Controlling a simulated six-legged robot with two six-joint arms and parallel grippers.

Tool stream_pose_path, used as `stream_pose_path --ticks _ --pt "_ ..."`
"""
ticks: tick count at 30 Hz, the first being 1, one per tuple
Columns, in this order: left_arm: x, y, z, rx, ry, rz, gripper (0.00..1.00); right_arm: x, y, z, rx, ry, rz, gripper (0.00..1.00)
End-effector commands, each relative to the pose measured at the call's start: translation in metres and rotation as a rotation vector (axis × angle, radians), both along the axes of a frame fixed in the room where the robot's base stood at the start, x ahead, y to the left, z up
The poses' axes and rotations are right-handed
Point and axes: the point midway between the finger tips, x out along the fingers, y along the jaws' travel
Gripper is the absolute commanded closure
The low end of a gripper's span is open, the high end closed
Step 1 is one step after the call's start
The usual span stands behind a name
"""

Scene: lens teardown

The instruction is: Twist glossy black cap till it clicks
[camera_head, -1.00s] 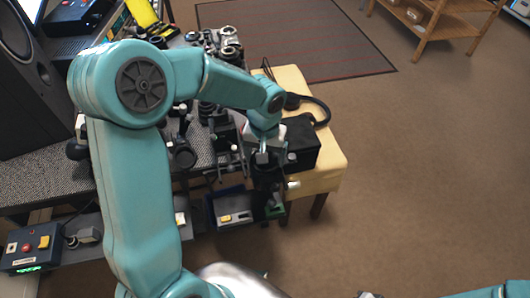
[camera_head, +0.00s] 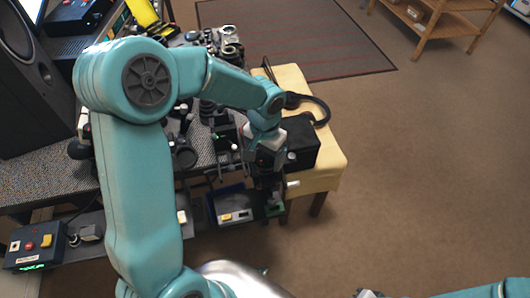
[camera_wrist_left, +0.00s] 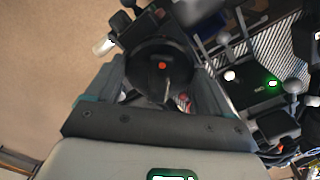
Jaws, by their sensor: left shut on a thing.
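My left gripper (camera_head: 268,172) reaches down at the front right of the bench, beside a black box. In the left wrist view its two fingers (camera_wrist_left: 162,88) are shut on the sides of a round black cap (camera_wrist_left: 150,52) with a small red dot on its face. The fingers hide the cap's sides, and I cannot tell what it sits on. In the head view my wrist and gripper hide most of the cap. Of my right arm, only teal parts show at the lower right edge; its gripper is not clearly seen.
Several dark lens parts and fixtures crowd the bench to the left. A control box (camera_head: 35,246) stands at the lower left.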

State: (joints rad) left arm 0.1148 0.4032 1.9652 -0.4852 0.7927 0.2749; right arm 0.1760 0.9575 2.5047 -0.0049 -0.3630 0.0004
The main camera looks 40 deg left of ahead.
Motion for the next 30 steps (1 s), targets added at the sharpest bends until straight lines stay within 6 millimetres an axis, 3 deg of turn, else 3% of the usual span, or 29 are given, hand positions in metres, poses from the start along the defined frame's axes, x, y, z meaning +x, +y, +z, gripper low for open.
stream_pose_path --ticks 3,4,5,13,17,30 --pt "0.0 0.0 0.0 0.001 -0.001 -0.003 0.57 0.0 0.0 0.0 0.0 0.0 0.0 1.0" --pt "0.0 0.0 0.0 0.002 -0.001 -0.003 0.09 0.0 0.0 0.0 0.0 0.0 0.0 1.0" --pt "0.0 0.0 0.0 0.002 -0.001 -0.003 0.0 0.0 0.0 0.0 0.0 0.0 0.0 1.0" --pt "0.0 0.0 0.002 0.001 -0.002 0.0 0.0 0.0 0.0 0.0 0.0 0.0 0.0 1.0" --pt "0.001 0.001 0.018 0.003 -0.005 0.001 0.0 0.0 0.0 0.001 0.0 0.0 0.0 1.0" --pt "0.001 0.001 0.129 0.001 -0.005 -0.001 0.0 0.0 0.0 0.006 0.0 0.0 0.0 1.0"
